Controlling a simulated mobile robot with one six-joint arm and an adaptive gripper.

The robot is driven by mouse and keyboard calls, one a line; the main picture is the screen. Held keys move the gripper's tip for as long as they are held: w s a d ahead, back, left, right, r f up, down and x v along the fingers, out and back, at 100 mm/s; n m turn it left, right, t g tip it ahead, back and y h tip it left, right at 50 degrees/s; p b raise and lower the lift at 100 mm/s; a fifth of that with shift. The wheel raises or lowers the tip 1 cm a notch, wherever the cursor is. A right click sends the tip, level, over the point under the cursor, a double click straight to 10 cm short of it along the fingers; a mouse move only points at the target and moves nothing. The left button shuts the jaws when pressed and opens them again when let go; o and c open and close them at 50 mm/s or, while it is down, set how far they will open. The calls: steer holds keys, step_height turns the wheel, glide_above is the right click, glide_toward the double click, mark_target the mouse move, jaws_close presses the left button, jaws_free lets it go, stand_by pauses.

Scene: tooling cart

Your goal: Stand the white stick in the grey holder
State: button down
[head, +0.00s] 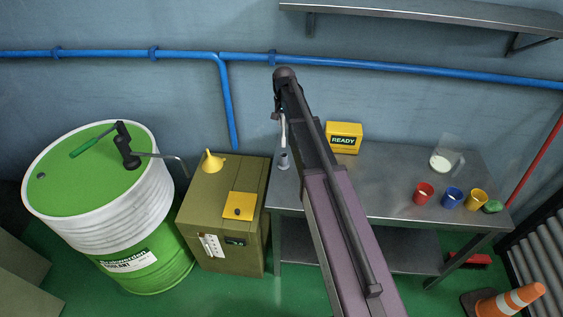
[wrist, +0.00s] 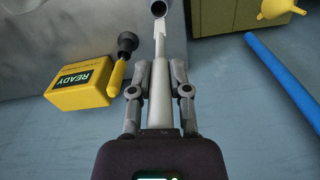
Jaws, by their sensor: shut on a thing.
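The white stick (wrist: 158,80) is between the fingers of my gripper (wrist: 159,92), which is shut on it. In the wrist view the stick runs away from the gripper towards the grey holder (wrist: 157,7), a round cup with a dark opening, cut by the top edge. In the head view the stick (head: 284,132) hangs roughly upright below my gripper (head: 279,112), its lower end just over or at the mouth of the holder (head: 283,161). I cannot tell whether the tip is inside. The holder stands at the left end of the metal bench.
A yellow READY box (head: 343,138) stands on the metal bench (head: 385,165), with a yellow, dark-ended tool (wrist: 118,72) beside it. Cups (head: 452,196) and a clear jug (head: 442,163) are at the right. An olive cabinet (head: 222,225) with a yellow funnel (head: 212,162) stands left.

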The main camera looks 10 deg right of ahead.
mark_target(283, 141)
steer(key=shift+f+b, duration=3.1)
steer(key=shift+f, duration=0.05)
steer(key=shift+f+b, duration=1.9)
steer(key=shift+f, duration=0.15)
steer(key=c, duration=0.6)
jaws_free()
step_height(283, 141, up, 12)
steer(key=p, duration=1.2)
steer(key=shift+r, duration=0.2)
